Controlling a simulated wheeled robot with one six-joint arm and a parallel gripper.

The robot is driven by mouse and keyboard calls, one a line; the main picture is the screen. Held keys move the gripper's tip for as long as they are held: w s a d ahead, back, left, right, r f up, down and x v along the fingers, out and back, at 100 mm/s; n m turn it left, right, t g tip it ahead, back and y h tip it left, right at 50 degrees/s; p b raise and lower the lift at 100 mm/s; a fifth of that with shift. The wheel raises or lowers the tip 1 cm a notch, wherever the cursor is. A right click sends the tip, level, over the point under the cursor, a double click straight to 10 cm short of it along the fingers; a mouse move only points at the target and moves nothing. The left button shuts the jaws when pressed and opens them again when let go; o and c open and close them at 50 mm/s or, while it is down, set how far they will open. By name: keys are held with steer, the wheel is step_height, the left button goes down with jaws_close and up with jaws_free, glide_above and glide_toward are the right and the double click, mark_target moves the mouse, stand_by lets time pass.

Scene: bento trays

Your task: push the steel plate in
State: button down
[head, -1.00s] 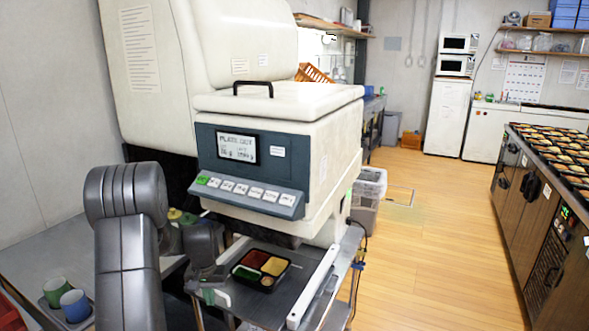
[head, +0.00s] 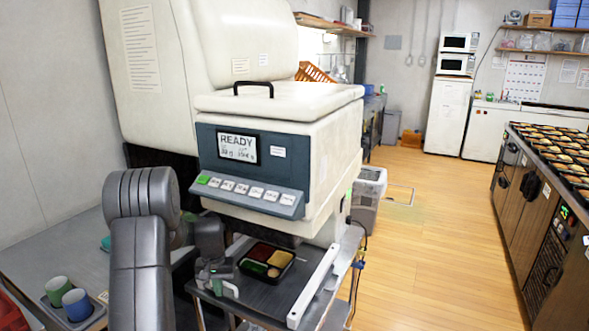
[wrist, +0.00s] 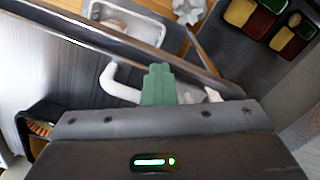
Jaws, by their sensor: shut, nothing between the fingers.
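The steel plate (head: 262,297) is a flat grey sheet beneath the cream machine (head: 275,130). A black bento tray (head: 250,272) with red, yellow and green food stands on it, close under the machine's front. A white handle (head: 231,289) is at the plate's left front; a white bent handle also shows in the wrist view (wrist: 115,85). My gripper (head: 218,275) is at the plate's left front, beside the handle. Its green fingertips (wrist: 158,85) are together and empty in the wrist view. Whether they touch the plate or handle I cannot tell. The display (head: 238,146) reads READY.
A white rail (head: 313,287) runs along the plate's right side. Green and blue cups (head: 75,304) stand in a holder on the left counter. A grey bin (head: 368,186) stands right of the machine. The wooden floor (head: 430,240) is clear.

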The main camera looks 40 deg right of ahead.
steer(key=s+a+b, duration=0.1)
steer(key=s+a, duration=0.1)
steer(key=a, duration=0.4)
steer(key=shift+a, duration=0.15)
stand_by(0.4)
step_height(320, 180, up, 7)
steer(key=p, duration=0.4)
stand_by(0.5)
steer(key=shift+s, duration=0.15)
step_height(320, 180, down, 7)
steer(key=b, duration=0.4)
steer(key=shift+d, duration=0.25)
steer(key=shift+r, duration=0.1)
